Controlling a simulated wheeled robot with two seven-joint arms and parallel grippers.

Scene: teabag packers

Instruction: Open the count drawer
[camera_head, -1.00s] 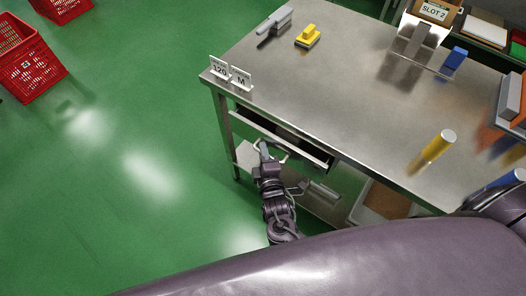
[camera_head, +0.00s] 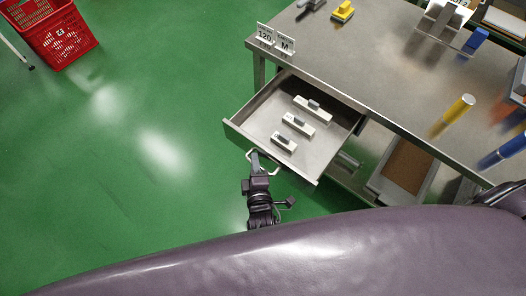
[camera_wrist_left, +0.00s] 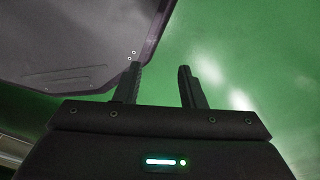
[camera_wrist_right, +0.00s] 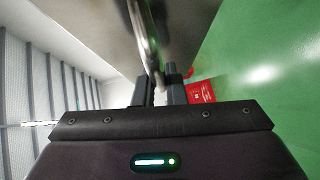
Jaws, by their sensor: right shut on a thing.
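The count drawer (camera_head: 262,133) is pulled well out from under the steel table (camera_head: 385,95) in the head view. Inside it lie several small white blocks with grey tops (camera_head: 312,108). My right gripper (camera_head: 255,160) is at the drawer's front and shut on its bar handle (camera_head: 276,171). In the right wrist view the handle (camera_wrist_right: 146,40) runs up from between the right fingers (camera_wrist_right: 160,88). My left gripper (camera_wrist_left: 161,75) shows in the left wrist view with its fingers apart and nothing between them, over green floor. It is not visible in the head view.
Signs reading 120 and M (camera_head: 275,40) stand at the table's corner. A yellow cylinder (camera_head: 458,110), a blue block (camera_head: 476,39) and a yellow-topped tool (camera_head: 343,11) are on the table. A red crate (camera_head: 58,35) is at upper left. Green floor left of the drawer is clear.

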